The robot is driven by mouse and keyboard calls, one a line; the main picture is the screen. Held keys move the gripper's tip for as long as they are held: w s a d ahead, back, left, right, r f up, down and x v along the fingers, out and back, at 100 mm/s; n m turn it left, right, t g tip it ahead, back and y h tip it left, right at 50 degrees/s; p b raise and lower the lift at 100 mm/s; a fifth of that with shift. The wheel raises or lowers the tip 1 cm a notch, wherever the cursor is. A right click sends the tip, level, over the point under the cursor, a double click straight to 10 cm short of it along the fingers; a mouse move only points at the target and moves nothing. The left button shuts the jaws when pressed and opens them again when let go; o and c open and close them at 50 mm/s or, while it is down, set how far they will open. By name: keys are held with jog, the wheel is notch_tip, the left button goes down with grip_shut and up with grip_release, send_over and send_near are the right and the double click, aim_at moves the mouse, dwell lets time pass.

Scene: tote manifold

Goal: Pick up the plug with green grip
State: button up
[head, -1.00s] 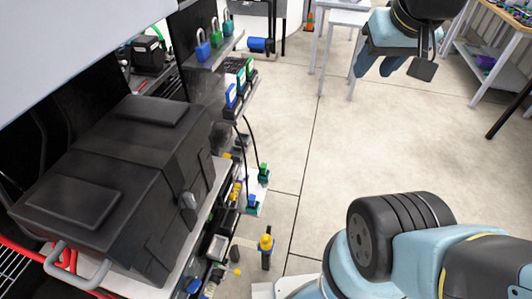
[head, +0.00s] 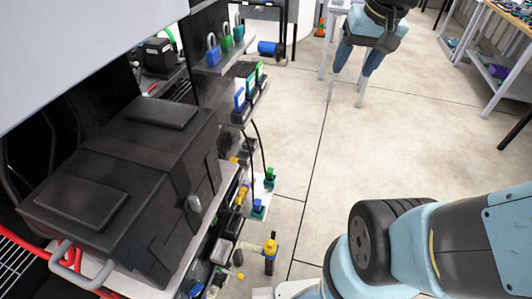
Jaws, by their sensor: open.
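The plug with green grip (head: 270,177) stands at the edge of the shelving at lower centre-left, with a black cable rising from it. A plug with a blue grip (head: 258,206) stands just in front of it, also cabled. My gripper (head: 354,70) hangs at upper right over the floor, pointing down. Its two blue fingers are apart and nothing shows between them. It is well away from both plugs.
A large black case (head: 125,190) fills the left. Padlocks (head: 226,43) and upright blue and green items (head: 248,85) sit on shelves behind. A yellow-topped tool (head: 270,254) stands at the front. The floor (head: 315,150) between is clear.

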jog(key=w+a+f+m+g+y, duration=0.1)
jog(key=w+f+m+g+y, duration=0.25)
jog(key=w+f, duration=1)
jog(key=w+f+m+g+y, duration=0.1)
jog(key=w+f+m+y, duration=0.15)
jog(key=w+f, duration=0.45)
jog(key=w+f+m+g+y, duration=0.1)
jog(key=w+f+y, duration=0.3)
jog(key=f, duration=0.6)
jog(key=m+t+y, duration=0.6)
jog(key=m+t, duration=0.3)
jog(key=m, duration=0.5)
send_near(273, 176)
jog(key=x, duration=0.5)
jog(key=r+x, duration=0.1)
jog(key=x, duration=0.1)
jog(key=shift+s+a, duration=0.15)
jog(key=shift+a, duration=0.3)
jog(key=shift+r+x, duration=0.2)
jog(key=shift+x, duration=2.5)
